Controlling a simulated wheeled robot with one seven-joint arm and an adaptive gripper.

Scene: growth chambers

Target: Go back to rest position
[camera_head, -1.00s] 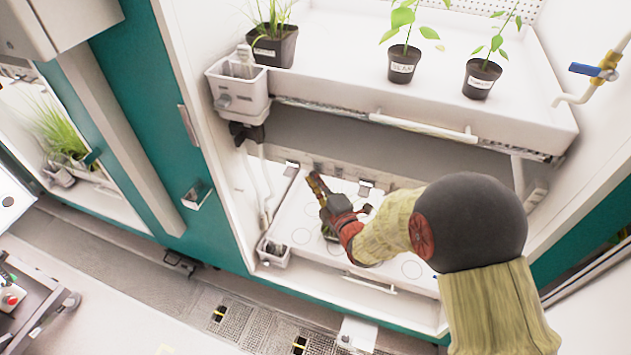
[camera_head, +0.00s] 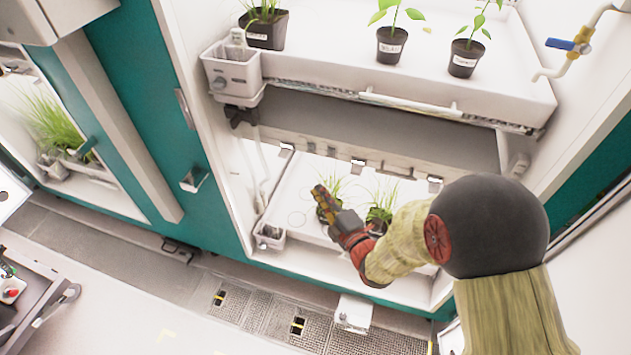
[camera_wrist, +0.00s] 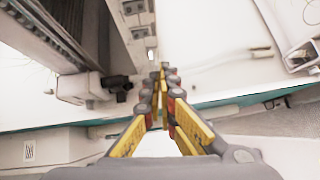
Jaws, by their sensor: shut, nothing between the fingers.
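My gripper (camera_head: 322,193) is in front of the lower shelf of the open growth chamber, seen from above in the head view. In the wrist view my gripper (camera_wrist: 160,72) has its yellow-edged fingers together at the tips, with nothing between them. In the head view it overlaps a small potted grass plant (camera_head: 333,187) on the lower tray. Whether it touches the plant cannot be told. A second potted plant (camera_head: 380,212) stands to its right, partly hidden by my arm.
The upper tray (camera_head: 400,75) holds several potted plants and has a white handle bar (camera_head: 410,103) on its front. The lower tray (camera_head: 290,200) lies beneath it. A blue-handled valve (camera_head: 570,45) is at the right wall. A cart (camera_head: 35,290) stands at lower left; floor in front is open.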

